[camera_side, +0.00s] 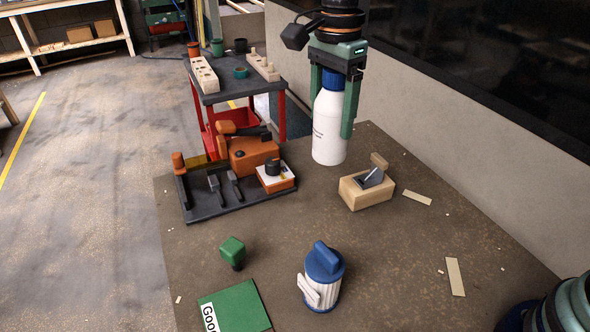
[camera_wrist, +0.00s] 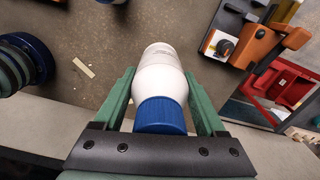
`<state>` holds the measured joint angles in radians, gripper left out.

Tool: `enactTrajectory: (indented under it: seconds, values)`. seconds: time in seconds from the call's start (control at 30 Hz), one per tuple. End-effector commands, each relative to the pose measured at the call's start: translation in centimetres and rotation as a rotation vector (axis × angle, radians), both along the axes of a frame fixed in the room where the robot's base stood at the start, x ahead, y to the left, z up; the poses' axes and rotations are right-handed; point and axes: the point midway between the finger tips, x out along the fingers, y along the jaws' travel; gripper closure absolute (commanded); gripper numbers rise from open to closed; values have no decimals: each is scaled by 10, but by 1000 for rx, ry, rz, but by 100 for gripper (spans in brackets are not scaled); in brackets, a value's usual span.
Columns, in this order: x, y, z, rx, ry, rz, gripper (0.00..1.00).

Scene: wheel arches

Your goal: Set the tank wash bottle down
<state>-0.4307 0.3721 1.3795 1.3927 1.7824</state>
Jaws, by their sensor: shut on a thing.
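The tank wash bottle (camera_side: 328,128) is white with a blue cap and stands upright at the back of the brown work surface (camera_side: 400,260). My gripper (camera_side: 340,100) comes down from above with its green fingers on both sides of the bottle's upper part, shut on it. In the wrist view the bottle (camera_wrist: 160,80) lies between the two fingers (camera_wrist: 160,100), its blue cap nearest the palm. The bottle's base looks at or very near the surface; I cannot tell if it touches.
A wooden plane (camera_side: 366,188) stands close at the bottle's right. A dark tray of orange tools (camera_side: 235,180) lies to its left. The middle is clear except for scraps.

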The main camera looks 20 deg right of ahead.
Motion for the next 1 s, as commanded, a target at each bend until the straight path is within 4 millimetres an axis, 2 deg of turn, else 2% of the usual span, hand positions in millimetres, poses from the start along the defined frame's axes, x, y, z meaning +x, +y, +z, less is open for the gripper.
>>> enactTrajectory:
  seconds: [0.53,0.63,0.87,1.0]
  values:
    - [-1,-1,-126,-2,4,1,100]
    - [-1,-1,-141,-2,3,1,100]
    - [0,0,-155,0,1,1,100]
    - [0,0,-172,-2,3,1,100]
